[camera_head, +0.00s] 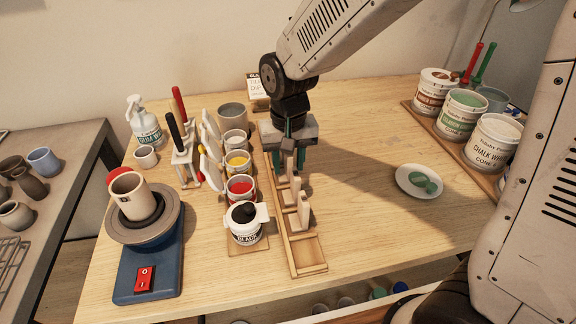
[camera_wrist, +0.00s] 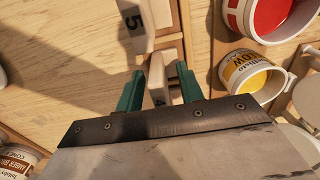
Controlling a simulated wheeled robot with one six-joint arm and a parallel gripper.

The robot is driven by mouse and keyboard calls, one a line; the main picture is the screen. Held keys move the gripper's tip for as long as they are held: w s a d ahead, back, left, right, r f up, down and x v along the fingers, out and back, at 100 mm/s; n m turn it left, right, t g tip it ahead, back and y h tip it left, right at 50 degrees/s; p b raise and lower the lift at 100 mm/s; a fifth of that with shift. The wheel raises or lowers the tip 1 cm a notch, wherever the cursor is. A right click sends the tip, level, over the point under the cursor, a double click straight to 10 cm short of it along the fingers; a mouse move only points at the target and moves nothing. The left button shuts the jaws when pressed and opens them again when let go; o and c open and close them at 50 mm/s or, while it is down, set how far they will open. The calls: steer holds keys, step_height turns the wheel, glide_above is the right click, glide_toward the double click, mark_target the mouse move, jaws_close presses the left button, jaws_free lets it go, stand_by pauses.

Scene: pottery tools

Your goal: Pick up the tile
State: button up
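A narrow wooden rack (camera_head: 308,254) holds several upright pale tiles. The nearest tile (camera_head: 304,212) and the one behind it (camera_head: 295,188) stand clear of my gripper. My gripper (camera_head: 288,166) points down over the far part of the rack. In the wrist view its two green fingers (camera_wrist: 160,90) are apart, one on each side of a pale tile (camera_wrist: 158,72). Narrow gaps seem to show between fingers and tile. A tile marked 5 (camera_wrist: 134,20) stands just beyond. The lower part of the straddled tile is hidden by my gripper.
Paint jars, including a yellow one (camera_head: 237,163), a red one (camera_head: 240,188) and a black one (camera_head: 245,224), stand close left of the rack. A pottery wheel (camera_head: 150,285) is farther left. A white saucer (camera_head: 404,184) lies right, with free table between.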

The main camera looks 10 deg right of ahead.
steer(key=shift+c, duration=0.4)
jaws_close()
